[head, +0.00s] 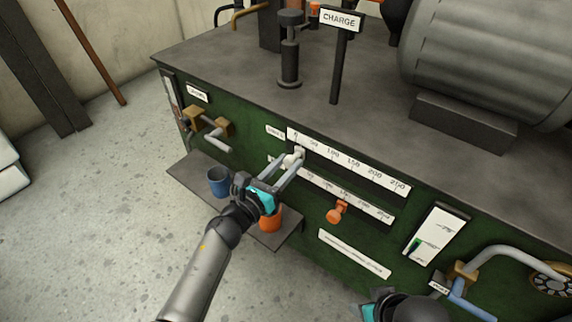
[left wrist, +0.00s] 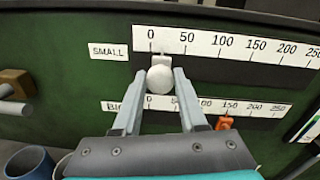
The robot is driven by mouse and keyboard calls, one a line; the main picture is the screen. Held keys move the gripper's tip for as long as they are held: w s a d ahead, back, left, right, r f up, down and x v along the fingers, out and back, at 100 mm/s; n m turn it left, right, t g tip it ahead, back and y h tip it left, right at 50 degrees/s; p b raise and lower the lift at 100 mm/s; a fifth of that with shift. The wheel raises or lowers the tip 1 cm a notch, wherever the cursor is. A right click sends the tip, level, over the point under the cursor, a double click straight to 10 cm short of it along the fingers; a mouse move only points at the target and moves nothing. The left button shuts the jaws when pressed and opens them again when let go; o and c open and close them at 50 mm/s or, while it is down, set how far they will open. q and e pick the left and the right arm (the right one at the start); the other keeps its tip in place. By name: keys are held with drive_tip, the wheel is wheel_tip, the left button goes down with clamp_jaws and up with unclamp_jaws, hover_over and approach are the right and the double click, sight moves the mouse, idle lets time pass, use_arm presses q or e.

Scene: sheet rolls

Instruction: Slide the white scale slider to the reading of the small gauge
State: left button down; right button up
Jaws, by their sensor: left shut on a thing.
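The white scale slider (head: 299,152) is on the upper scale, labelled SMALL, near its left end. In the left wrist view its round white knob (left wrist: 160,80) is between my fingers, and its pointer is a little right of 0, well short of 50. My left gripper (head: 292,162) is shut on this knob. The small scale strip (left wrist: 236,46) runs from 0 to 250. I cannot make out which instrument is the small gauge. My right gripper (head: 376,304) shows only partly at the bottom edge, its fingers hidden.
An orange slider (left wrist: 225,122) is on the lower scale, near 150. A white panel with green marks (head: 434,238) is at the right, beside a curved pipe (head: 505,252). A blue cup (head: 219,182) and an orange cup (head: 270,219) stand on the low shelf (head: 192,172).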

idle(0.7)
use_arm(q)
drive_tip(key=s+d, duration=0.5)
drive_tip(key=d, duration=0.1)
drive_tip(key=shift+d, duration=0.35)
use_arm(e)
drive_tip(key=shift+r, duration=0.7)
use_arm(q)
drive_tip(key=shift+f, duration=0.1)
drive_tip(key=shift+c, duration=2.3)
unclamp_jaws()
drive_tip(key=shift+w, duration=0.1)
use_arm(e)
drive_tip(key=shift+s+f, duration=0.1)
drive_tip(key=shift+f, duration=0.1)
use_arm(q)
drive_tip(key=shift+a, duration=0.1)
drive_tip(key=p+v, duration=0.1)
drive_tip(key=v, duration=1.4)
use_arm(e)
wheel_tip(320, 180, down, 4)
drive_tip(key=shift+r+g, duration=0.2)
drive_tip(key=shift+g, duration=0.1)
